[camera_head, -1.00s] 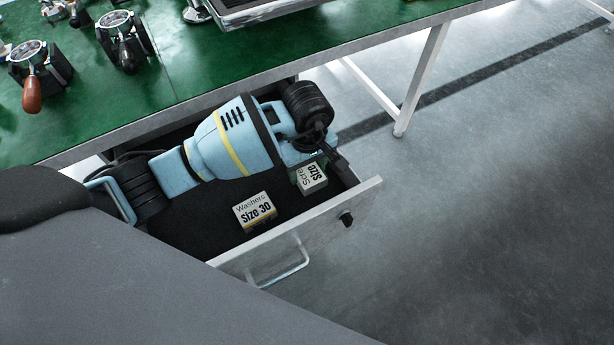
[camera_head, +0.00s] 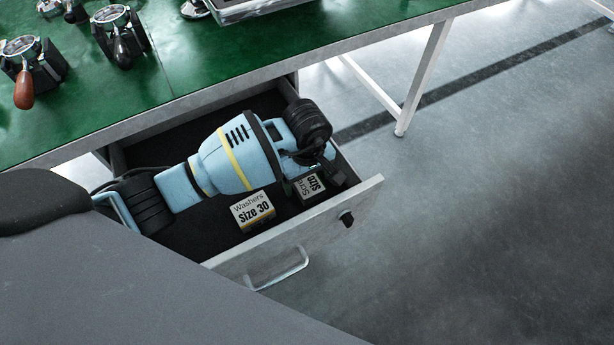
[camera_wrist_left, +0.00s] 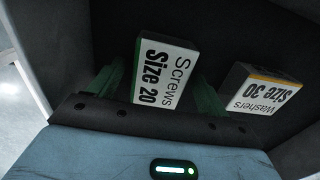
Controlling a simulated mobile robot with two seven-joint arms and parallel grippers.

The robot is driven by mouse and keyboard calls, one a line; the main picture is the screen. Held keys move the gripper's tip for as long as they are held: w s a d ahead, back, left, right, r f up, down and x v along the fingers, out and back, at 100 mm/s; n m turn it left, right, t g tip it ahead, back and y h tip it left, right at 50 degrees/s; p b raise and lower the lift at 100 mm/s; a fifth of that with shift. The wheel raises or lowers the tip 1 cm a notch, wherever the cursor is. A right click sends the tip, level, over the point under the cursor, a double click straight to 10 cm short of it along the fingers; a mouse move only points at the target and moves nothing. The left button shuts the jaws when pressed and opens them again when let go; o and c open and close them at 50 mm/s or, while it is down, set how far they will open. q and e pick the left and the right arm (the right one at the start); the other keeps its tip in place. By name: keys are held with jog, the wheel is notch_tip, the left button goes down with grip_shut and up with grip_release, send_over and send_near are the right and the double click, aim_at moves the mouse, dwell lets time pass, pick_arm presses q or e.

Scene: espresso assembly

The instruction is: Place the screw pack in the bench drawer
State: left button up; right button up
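The screw pack (camera_head: 311,186) is a small white box marked Screws Size 20, at the right end of the open bench drawer (camera_head: 341,208). My left gripper (camera_head: 318,174) reaches down into the drawer from the left, around the pack. I cannot tell whether the pack touches the drawer floor. My right gripper is not in view.
A washers box (camera_head: 252,211) marked Size 30 lies in the drawer beside the screw pack. The drawer has a front handle (camera_head: 277,270). The green bench top (camera_head: 230,55) overhangs the back of the drawer, with portafilters (camera_head: 30,68) at its left.

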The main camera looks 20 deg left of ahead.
aim_at(307, 181)
pick_arm(q)
jog(key=shift+r, duration=0.35)
notch_tip(307, 181, up, 12)
jog(key=p, duration=0.3)
jog(key=shift+f, duration=0.15)
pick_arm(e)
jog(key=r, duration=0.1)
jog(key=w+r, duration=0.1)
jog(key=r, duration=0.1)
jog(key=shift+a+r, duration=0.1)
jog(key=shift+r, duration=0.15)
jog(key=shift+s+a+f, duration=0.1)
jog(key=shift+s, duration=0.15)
